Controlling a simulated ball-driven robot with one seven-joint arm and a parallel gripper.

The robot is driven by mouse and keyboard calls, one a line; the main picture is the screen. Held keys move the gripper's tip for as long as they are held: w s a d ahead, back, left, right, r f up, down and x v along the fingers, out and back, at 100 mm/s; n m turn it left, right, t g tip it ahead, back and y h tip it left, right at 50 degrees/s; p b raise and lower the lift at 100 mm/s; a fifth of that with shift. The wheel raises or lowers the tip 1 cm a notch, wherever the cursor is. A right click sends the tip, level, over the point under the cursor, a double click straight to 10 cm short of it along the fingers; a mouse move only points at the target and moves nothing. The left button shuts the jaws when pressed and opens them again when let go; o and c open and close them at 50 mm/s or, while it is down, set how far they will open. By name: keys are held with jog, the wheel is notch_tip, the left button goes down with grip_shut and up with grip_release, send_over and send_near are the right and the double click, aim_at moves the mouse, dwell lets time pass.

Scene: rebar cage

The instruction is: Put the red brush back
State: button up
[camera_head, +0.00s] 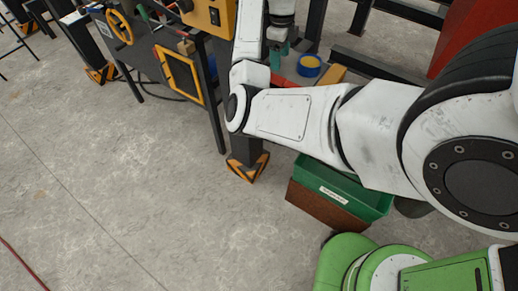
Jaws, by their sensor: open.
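My gripper (279,50) is at the top middle, at the end of my white arm. It points down over a grey-blue surface and is small in view. It is open, and I see nothing held in it. A small red thing (284,80) shows just below my gripper, partly hidden behind my forearm. It may be the red brush, but too little of it shows to tell.
A blue and yellow roll (309,66) lies right of my gripper. A dark workbench (152,62) with yellow-framed parts stands at the upper left. A green bin (318,178) on a brown box is below my arm.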

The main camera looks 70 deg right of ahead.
jog(key=a+f+n, duration=0.2)
jog(key=n, duration=0.1)
jog(key=w+a+f+n+h, duration=0.1)
jog(key=a+f+n, duration=0.1)
jog(key=a+n, duration=0.1)
jog(key=a+f+n, duration=0.2)
jog(key=n, duration=0.1)
jog(key=shift+w+a+f+g+h, duration=0.1)
jog(key=shift+w+a+g+h, duration=0.05)
jog(key=shift+w+g+h, duration=0.2)
jog(key=s+a+f+n, duration=0.2)
jog(key=a+f+n, duration=0.1)
jog(key=a+n, duration=0.6)
jog(key=s+a+f+n+t+y, duration=0.1)
jog(key=s+a+f+n, duration=0.1)
jog(key=a+n, duration=0.7)
jog(key=s+a+f+n+t+y, duration=0.1)
jog(key=a+f+n, duration=0.4)
jog(key=a+n, duration=0.5)
jog(key=s+a, duration=0.1)
jog(key=a, duration=0.4)
jog(key=shift+s+a, duration=0.15)
jog(key=shift+s, duration=0.15)
